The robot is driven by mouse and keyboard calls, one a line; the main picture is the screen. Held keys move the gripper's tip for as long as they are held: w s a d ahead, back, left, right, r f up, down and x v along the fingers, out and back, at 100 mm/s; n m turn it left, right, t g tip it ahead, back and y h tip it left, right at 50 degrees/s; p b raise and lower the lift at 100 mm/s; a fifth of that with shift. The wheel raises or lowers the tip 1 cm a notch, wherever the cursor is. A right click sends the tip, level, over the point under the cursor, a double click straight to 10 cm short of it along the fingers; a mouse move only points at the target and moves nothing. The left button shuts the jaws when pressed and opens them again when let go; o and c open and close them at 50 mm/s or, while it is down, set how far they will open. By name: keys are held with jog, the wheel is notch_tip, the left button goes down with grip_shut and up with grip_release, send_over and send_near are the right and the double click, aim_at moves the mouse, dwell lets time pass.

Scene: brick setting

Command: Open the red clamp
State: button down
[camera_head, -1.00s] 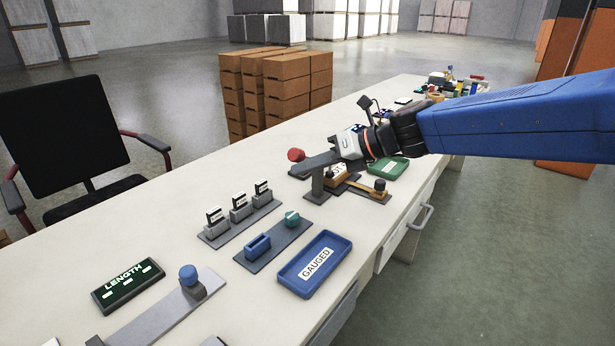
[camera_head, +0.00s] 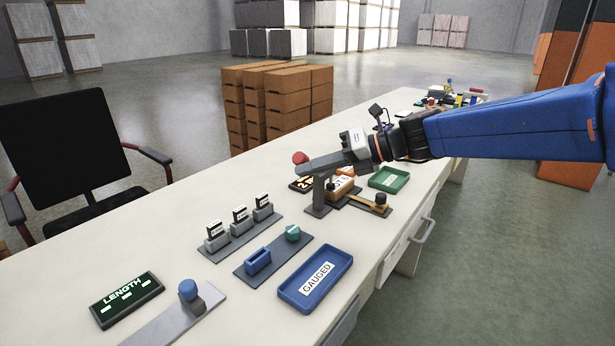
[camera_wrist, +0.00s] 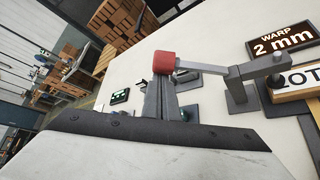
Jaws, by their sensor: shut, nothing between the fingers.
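The red clamp shows in the wrist view as a grey lever (camera_wrist: 212,68) running from an upright post to a red knob (camera_wrist: 164,62). In the head view the red knob (camera_head: 300,157) shows just beyond my fingers. My gripper (camera_head: 301,168) is shut and empty, reaching left over the bench at about the knob's height. In the wrist view its closed fingers (camera_wrist: 162,84) end just below the red knob in the picture. I cannot tell whether they touch it. A brown labelled block (camera_head: 341,187) sits by the clamp, partly hidden by my gripper.
A "WARP 2 mm" display (camera_wrist: 284,42) stands beside the clamp. A green tray (camera_head: 389,179) lies to the right, and a blue "GAUGED" tray (camera_head: 316,279) lies nearer. Slotted holders (camera_head: 240,230) and a blue-knobbed gauge (camera_head: 189,291) occupy the bench (camera_head: 130,243). A chair stands left.

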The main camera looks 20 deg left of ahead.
jog(key=w+d+r+m+g+y, duration=0.2)
jog(key=w+r+m, duration=0.1)
jog(key=w, duration=0.3)
jog(key=shift+w+d+r, duration=0.2)
jog(key=shift+d+r, duration=0.1)
jog(key=shift+r, duration=0.2)
jog(key=shift+w+r, duration=0.1)
jog(key=shift+w, duration=0.1)
dwell(0.4)
